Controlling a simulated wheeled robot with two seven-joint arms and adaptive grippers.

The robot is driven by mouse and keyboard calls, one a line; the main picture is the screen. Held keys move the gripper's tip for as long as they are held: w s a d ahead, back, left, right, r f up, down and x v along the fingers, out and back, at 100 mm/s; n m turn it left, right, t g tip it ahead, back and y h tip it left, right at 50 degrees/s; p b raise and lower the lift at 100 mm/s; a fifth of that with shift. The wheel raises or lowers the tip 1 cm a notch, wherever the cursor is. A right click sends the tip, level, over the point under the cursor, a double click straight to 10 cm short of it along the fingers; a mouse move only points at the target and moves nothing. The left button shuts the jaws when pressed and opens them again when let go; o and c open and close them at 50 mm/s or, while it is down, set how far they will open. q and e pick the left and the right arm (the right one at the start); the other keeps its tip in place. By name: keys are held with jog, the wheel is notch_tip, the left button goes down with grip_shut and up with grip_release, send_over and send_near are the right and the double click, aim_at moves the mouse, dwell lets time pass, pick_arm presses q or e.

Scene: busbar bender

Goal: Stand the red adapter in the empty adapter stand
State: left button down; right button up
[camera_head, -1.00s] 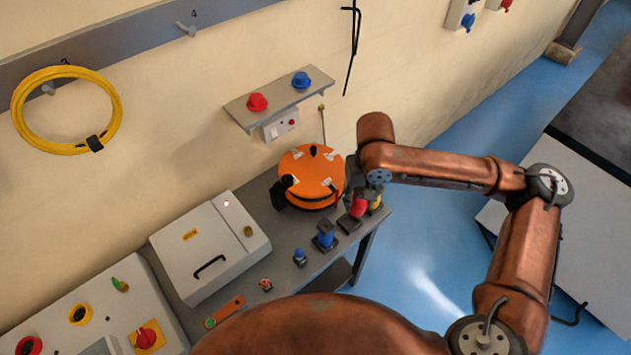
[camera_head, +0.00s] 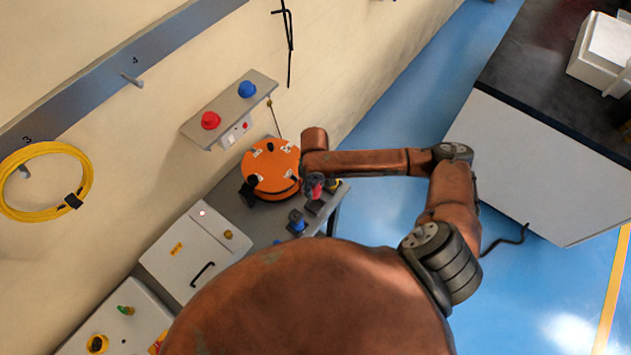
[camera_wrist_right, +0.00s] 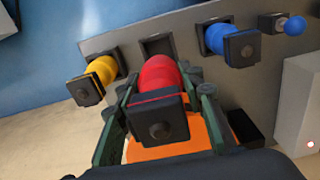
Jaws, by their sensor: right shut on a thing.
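The red adapter (camera_wrist_right: 162,85), with a black square end plate and grey knob, is between the fingers of my right gripper (camera_wrist_right: 160,110) in the wrist view. Its far end is close to the empty dark adapter stand (camera_wrist_right: 157,46); I cannot tell whether they touch. In the head view, my right gripper (camera_head: 315,186) holds the red adapter (camera_head: 317,191) by the empty stand (camera_head: 315,207) on the bench. A yellow adapter (camera_wrist_right: 103,71) and a blue adapter (camera_wrist_right: 219,38) stand on either side of it. My left gripper is not in view.
An orange round machine (camera_head: 270,168) stands right beside my right gripper. A grey case (camera_head: 195,250) lies farther left on the bench. A wall shelf (camera_head: 229,108) carries a red and a blue knob. My own body covers the bench's near part.

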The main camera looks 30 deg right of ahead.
aim_at(316, 196)
jog(key=shift+s+d+f, duration=0.1)
jog(key=shift+s+d, duration=0.05)
jog(key=shift+s, duration=0.25)
jog(key=shift+w+f, duration=0.1)
jog(key=shift+w, duration=0.2)
jog(key=shift+s+r+p, duration=0.25)
jog(key=shift+p, duration=0.55)
notch_tip(316, 196, down, 2)
jog(key=shift+w+f+b, duration=0.1)
jog(key=shift+f+b, duration=0.05)
jog(key=shift+b, duration=0.4)
pick_arm(q)
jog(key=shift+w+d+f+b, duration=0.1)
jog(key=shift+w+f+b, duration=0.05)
jog(key=shift+b, duration=0.45)
pick_arm(e)
jog(key=shift+f, duration=1.95)
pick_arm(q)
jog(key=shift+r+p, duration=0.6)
pick_arm(e)
jog(key=shift+r, duration=0.1)
pick_arm(q)
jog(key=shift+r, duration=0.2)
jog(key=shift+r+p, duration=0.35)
jog(key=shift+p, duration=0.2)
